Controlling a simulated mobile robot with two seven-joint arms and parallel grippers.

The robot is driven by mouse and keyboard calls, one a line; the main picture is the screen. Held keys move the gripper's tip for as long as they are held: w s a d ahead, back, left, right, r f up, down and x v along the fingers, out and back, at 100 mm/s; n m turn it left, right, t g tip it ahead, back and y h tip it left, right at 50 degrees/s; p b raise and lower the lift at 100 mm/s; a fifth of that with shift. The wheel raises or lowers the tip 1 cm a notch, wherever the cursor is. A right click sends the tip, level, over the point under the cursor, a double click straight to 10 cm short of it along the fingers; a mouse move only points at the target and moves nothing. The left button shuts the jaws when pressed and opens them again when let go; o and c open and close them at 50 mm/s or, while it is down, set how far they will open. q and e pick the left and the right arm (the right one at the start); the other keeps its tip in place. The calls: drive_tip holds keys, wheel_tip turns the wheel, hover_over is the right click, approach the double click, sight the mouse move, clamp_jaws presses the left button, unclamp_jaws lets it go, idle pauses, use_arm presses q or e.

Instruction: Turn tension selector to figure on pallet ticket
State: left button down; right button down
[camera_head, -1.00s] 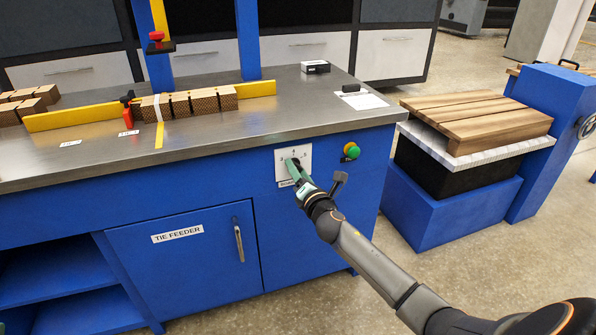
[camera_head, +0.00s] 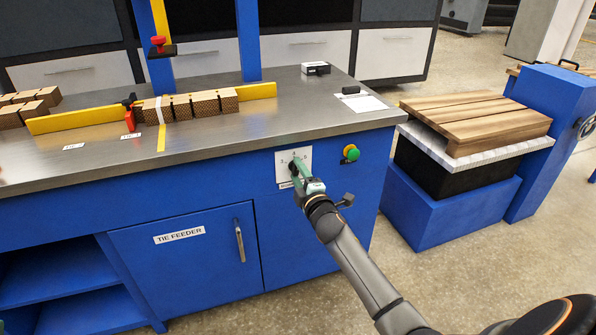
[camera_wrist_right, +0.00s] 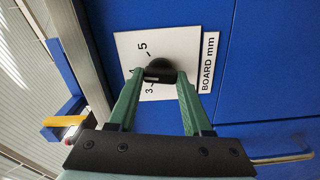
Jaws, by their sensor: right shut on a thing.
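A selector with a black knob (camera_wrist_right: 158,68) sits on a white square plate (camera_head: 306,158) on the blue front of the bench. In the right wrist view the plate (camera_wrist_right: 130,45) carries the figures 3 and 5, and a label (camera_wrist_right: 208,62) beside it reads "BOARD mm". My right gripper (camera_wrist_right: 160,75) has its green fingers shut on the knob, partly hiding the plate. It also shows in the head view (camera_head: 294,167). A white paper sheet (camera_head: 372,104) lies on the bench top; its print is too small to read. My left gripper is out of view.
A green button (camera_head: 352,153) is just right of the plate. The "TIE FEEDER" door (camera_head: 180,262) with an upright handle (camera_head: 239,240) is lower left. Wooden blocks (camera_head: 205,103) stand along a yellow fence (camera_head: 85,118). Boards (camera_head: 480,118) are stacked at right.

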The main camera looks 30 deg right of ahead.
drive_tip(key=m+p, duration=0.1)
drive_tip(key=m, duration=0.3)
drive_tip(key=shift+r+m+p, duration=0.1)
drive_tip(key=shift+m+p, duration=0.25)
drive_tip(key=shift+m, duration=0.05)
drive_tip(key=shift+m+p, duration=0.6)
drive_tip(key=shift+m, duration=0.6)
drive_tip(key=m+p, duration=0.1)
drive_tip(key=m, duration=0.1)
drive_tip(key=shift+m, duration=0.3)
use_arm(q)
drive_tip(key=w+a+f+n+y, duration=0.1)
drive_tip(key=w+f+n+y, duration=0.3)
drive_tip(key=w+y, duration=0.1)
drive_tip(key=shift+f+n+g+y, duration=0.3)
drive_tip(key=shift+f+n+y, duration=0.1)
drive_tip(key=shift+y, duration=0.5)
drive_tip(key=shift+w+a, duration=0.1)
use_arm(e)
drive_tip(key=shift+m, duration=0.3)
drive_tip(key=shift+c, duration=1.6)
unclamp_jaws()
drive_tip(key=shift+s, duration=0.15)
